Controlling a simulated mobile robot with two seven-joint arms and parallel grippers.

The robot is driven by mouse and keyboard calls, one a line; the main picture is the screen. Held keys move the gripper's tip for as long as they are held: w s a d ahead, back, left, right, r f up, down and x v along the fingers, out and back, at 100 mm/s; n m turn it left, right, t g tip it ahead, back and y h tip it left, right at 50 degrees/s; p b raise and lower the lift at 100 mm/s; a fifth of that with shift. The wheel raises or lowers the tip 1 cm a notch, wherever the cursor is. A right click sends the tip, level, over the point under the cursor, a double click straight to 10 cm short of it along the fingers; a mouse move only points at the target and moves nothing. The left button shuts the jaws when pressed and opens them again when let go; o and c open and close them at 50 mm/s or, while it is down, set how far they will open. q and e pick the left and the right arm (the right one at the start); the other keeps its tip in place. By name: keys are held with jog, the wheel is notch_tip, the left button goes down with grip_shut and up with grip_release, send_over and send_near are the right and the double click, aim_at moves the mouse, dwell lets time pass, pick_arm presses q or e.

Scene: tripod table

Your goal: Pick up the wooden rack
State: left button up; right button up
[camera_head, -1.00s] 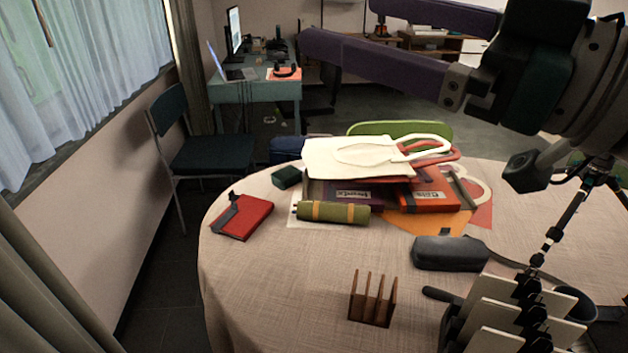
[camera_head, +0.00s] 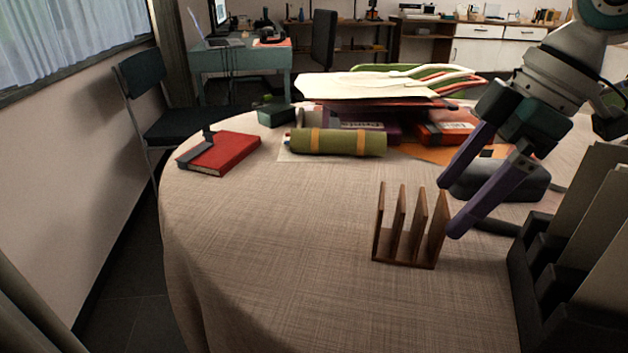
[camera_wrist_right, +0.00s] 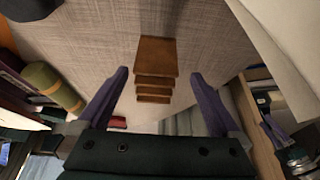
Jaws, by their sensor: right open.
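The wooden rack (camera_head: 408,232) is a small brown stand with several upright slats on the tablecloth, near the middle right of the head view. It stands upright. In the right wrist view the rack (camera_wrist_right: 157,58) lies ahead, between the lines of the two fingers. My right gripper (camera_head: 446,210) is open and empty, with purple fingers. One fingertip is close to the rack's right side in the head view; I cannot tell if it touches. The right gripper also shows in the right wrist view (camera_wrist_right: 158,74). My left gripper is not in view.
A large dark slotted holder with pale panels (camera_head: 570,270) stands right of the rack. A dark grey case (camera_head: 510,183) lies behind the right gripper. A green roll (camera_head: 340,142), a red book (camera_head: 222,153) and stacked bags and books lie farther back. The cloth left of the rack is clear.

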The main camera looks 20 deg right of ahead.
aim_at(442, 207)
jog(key=b+x, duration=0.1)
jog(key=x, duration=0.5)
jog(key=shift+w+d+b, duration=0.1)
jog(key=shift+w+b, duration=0.15)
jog(key=shift+b, duration=0.15)
jog(key=shift+c, duration=0.2)
jog(key=c, duration=1.4)
jog(key=shift+r, duration=0.1)
